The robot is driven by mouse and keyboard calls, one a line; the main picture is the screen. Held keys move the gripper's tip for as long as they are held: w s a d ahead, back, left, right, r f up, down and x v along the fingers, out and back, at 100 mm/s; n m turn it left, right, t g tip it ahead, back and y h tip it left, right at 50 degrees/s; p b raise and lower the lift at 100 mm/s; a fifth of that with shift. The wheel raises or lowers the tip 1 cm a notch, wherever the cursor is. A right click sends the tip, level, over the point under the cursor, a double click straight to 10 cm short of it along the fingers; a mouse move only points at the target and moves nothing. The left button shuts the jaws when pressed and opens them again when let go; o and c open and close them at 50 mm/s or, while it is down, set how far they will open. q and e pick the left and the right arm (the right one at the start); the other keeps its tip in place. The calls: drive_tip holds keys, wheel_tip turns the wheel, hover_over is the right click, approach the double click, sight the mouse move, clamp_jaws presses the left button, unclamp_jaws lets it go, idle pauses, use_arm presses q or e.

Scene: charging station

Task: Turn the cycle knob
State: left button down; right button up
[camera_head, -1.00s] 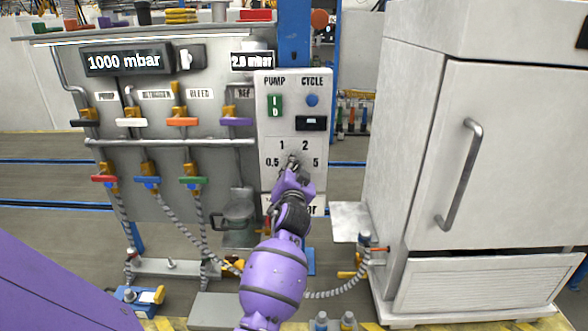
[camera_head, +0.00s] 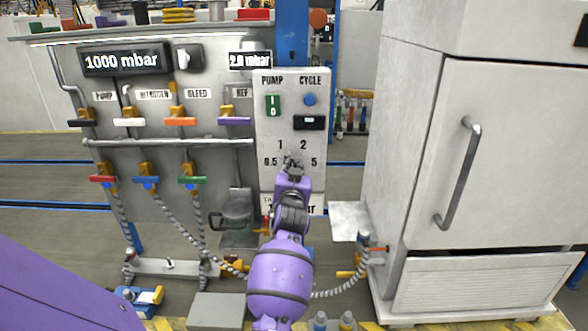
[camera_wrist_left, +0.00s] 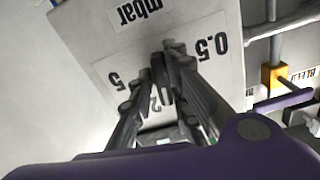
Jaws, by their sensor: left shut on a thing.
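The cycle knob (camera_wrist_left: 161,77) is a small dark knob on the white control panel (camera_head: 265,185), amid the printed marks 0.5, 1, 2 and 5. My left gripper (camera_head: 291,162) reaches up to it from below and mostly hides it in the head view. In the left wrist view my left gripper (camera_wrist_left: 163,68) is shut on the knob, with a finger at each side. The marks 0.5, 2 and 5 show upside down there. The knob's exact setting cannot be read. My right gripper is not in view.
Above the knob are a green pump switch (camera_head: 273,105), a blue button (camera_head: 310,99) under CYCLE and a small dark display (camera_head: 310,123). Coloured valve handles (camera_head: 181,121) line the grey board at left. A large white cabinet (camera_head: 500,150) stands at right.

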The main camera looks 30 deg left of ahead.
use_arm(q)
drive_tip(key=shift+s+a+r+n, duration=0.1)
drive_tip(key=shift+a+n, duration=0.05)
drive_tip(key=shift+n, duration=0.4)
drive_tip(key=shift+s+a+r+n, duration=0.1)
drive_tip(key=shift+n, duration=0.45)
drive_tip(key=shift+a+n, duration=0.1)
drive_tip(key=shift+n, duration=1.1)
drive_tip(key=shift+n+p, duration=0.5)
drive_tip(key=shift+n, duration=0.7)
drive_tip(key=shift+f+n, duration=0.1)
drive_tip(key=shift+n, duration=0.2)
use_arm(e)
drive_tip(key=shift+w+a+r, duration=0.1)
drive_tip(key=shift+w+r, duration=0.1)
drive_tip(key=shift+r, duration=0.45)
use_arm(q)
drive_tip(key=shift+a, duration=0.1)
drive_tip(key=shift+s+f, duration=0.1)
drive_tip(key=shift+f, duration=0.05)
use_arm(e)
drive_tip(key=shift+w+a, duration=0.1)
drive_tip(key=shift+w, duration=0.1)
